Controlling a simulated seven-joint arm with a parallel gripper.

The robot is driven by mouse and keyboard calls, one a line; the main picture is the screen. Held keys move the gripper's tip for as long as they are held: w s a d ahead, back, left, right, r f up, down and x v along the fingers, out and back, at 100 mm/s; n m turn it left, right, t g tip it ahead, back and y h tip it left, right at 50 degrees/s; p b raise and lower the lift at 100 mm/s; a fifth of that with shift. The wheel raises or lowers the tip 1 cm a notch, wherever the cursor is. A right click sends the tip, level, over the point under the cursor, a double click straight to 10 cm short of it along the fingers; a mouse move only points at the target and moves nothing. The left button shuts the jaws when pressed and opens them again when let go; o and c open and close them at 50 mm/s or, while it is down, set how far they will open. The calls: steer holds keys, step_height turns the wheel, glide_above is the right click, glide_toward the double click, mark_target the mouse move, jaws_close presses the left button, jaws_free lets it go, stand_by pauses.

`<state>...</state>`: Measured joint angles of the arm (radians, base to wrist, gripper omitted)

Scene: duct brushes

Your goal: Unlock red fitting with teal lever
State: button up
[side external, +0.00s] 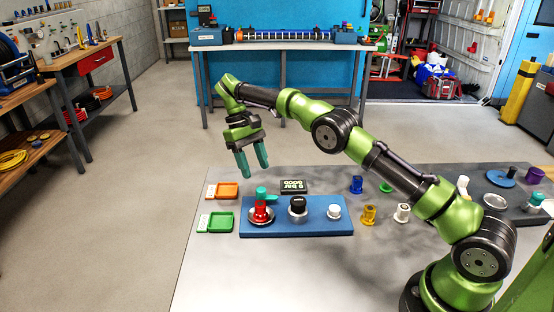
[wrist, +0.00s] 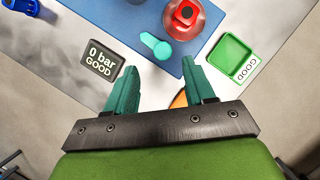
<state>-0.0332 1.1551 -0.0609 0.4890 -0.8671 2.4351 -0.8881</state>
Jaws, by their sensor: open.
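The red fitting (side external: 261,213) stands upright on the left end of the blue base (side external: 330,226) in the side external view. My gripper (side external: 254,172) is open and empty, pointing down, above and behind the lever, touching nothing. Its two teal fingers (wrist: 161,70) are spread wide in the wrist view, with the lever ahead of the gap.
A 0 bar GOOD display (side external: 293,187) stands behind the base. An orange tray (side external: 227,191) and a green tray (side external: 222,222) lie left. Black-topped (side external: 298,206) and white (side external: 334,212) fittings share the base. The table's front is clear.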

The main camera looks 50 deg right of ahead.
steer(key=shift+w+a+r, duration=0.15)
steer(key=shift+w+r, duration=0.15)
steer(key=shift+r, duration=0.3)
